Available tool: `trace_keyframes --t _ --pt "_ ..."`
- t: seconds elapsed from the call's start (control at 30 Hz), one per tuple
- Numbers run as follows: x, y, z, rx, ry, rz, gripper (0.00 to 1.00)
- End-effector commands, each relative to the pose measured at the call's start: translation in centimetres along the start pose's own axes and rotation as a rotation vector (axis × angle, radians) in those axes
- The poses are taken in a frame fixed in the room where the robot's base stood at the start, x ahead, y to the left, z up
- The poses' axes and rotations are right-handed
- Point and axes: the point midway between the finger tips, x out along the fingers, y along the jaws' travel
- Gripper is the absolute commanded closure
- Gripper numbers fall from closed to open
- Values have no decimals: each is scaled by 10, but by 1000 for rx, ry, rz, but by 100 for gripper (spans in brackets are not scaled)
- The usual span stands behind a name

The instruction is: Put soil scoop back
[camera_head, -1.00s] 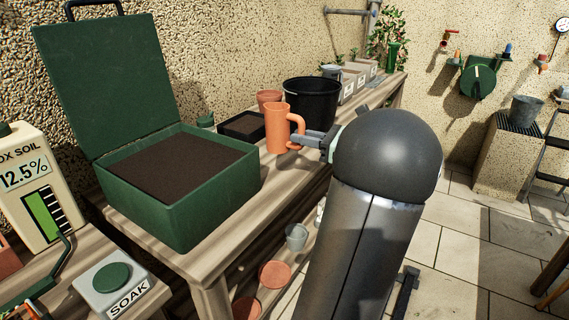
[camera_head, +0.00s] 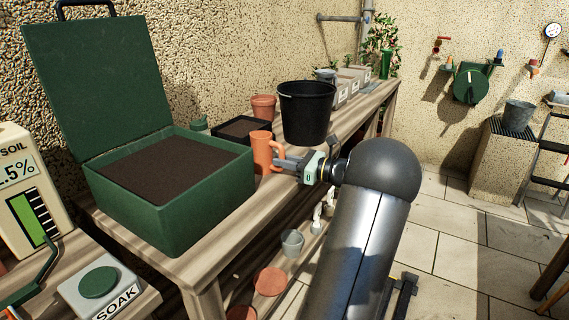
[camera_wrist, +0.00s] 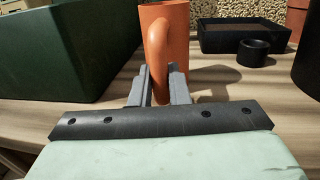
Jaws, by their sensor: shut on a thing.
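The orange soil scoop (camera_head: 262,151), shaped like a mug with a side handle, is upright just right of the green soil box (camera_head: 190,215) on the bench. My gripper (camera_head: 281,162) is shut on its handle. In the wrist view, the handle of the scoop (camera_wrist: 176,28) sits between the two grey fingers of my gripper (camera_wrist: 160,82). The scoop is low over the bench top; I cannot tell whether its base touches. The green box has its lid raised and dark soil inside.
A black bucket (camera_head: 306,118), a black tray of soil (camera_head: 240,130) and a terracotta pot (camera_head: 263,106) stand behind the scoop. Small labelled planters (camera_head: 352,82) line the bench farther back. A SOAK button (camera_head: 99,283) is at front left. Bare bench lies in front of the scoop.

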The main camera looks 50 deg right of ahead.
Motion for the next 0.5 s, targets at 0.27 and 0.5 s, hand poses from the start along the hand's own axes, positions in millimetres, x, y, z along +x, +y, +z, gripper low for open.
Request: trace_keyframes --t 0.27,0.5 --pt "0 0 -2 1 0 0 100" --pt "0 0 -1 0 0 0 63"
